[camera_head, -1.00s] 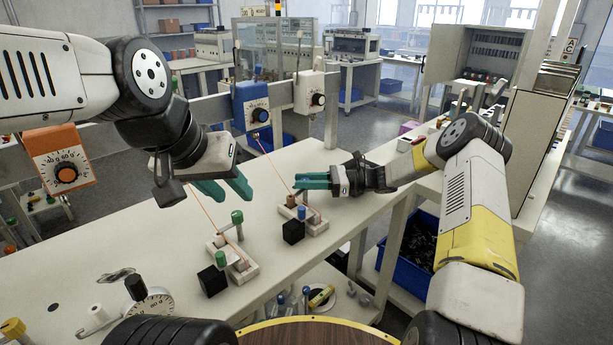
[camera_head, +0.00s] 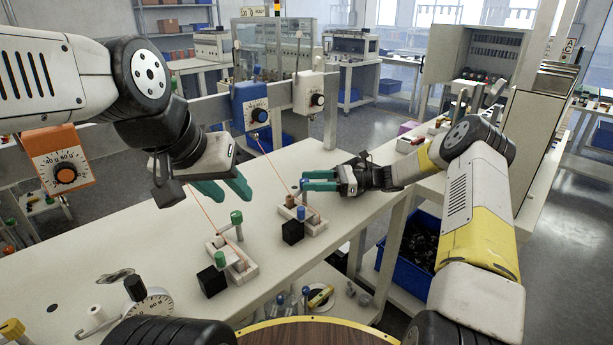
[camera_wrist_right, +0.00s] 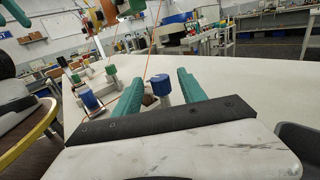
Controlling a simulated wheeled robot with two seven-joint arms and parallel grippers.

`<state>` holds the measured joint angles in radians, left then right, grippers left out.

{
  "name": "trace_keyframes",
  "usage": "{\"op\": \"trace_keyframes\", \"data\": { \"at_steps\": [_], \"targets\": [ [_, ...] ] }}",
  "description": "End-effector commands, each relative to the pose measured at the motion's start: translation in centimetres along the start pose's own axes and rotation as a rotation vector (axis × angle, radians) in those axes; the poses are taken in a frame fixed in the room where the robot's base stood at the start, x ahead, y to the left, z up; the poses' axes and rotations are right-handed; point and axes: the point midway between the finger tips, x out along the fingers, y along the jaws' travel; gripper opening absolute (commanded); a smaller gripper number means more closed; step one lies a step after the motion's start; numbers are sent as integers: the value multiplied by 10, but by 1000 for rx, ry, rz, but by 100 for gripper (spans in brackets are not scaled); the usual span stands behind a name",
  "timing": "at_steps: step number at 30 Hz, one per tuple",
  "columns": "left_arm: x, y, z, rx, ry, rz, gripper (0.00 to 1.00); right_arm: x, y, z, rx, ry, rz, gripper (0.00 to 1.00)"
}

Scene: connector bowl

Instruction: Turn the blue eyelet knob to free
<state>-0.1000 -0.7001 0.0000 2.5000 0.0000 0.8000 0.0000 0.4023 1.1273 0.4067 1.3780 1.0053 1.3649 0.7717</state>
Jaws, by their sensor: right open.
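The blue eyelet knob (camera_head: 304,182) tops a grey post on the farther white fixture (camera_head: 317,224). In the right wrist view the knob (camera_wrist_right: 161,84) stands between the two green fingers, with a gap on each side. My right gripper (camera_head: 305,181) is open around it, reaching in from the right. An orange line (camera_head: 275,165) runs from the blue dial box down to this fixture. A lower blue knob (camera_head: 301,212) and a black block (camera_head: 292,232) sit at its near side. My left gripper (camera_head: 222,190) is open and empty above the table, left of the fixture.
A nearer fixture (camera_head: 246,270) has green knobs (camera_head: 236,217) and its own orange line. The blue dial box (camera_head: 251,107) hangs on a rail behind, beside a white one (camera_head: 316,92).

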Motion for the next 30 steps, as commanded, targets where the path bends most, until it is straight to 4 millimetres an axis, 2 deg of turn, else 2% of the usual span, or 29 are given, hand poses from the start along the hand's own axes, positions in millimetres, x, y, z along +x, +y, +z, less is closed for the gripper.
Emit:
{"op": "trace_keyframes", "data": {
  "at_steps": [1, 6, 12, 23, 26, 30],
  "targets": [
    [0, 0, 0, 0, 0, 0, 36, -11, -1, 0, 0, 1, -4, 49],
    [0, 0, 0, 0, 0, 0, 36, -38, 0, 0, 1, 0, -3, 49],
    [0, 0, 0, 0, 0, 0, 36, -53, 0, 0, 1, -1, -1, 49],
    [0, 0, 0, 0, 0, 0, 36, -52, 1, 2, -4, 9, 5, 49],
    [0, 0, 0, 0, 0, 0, 36, -45, 6, 8, -26, 57, 31, 49],
    [0, 0, 0, 0, 0, 0, 36, -25, 27, 24, -102, 215, 118, 49]
  ]
}}
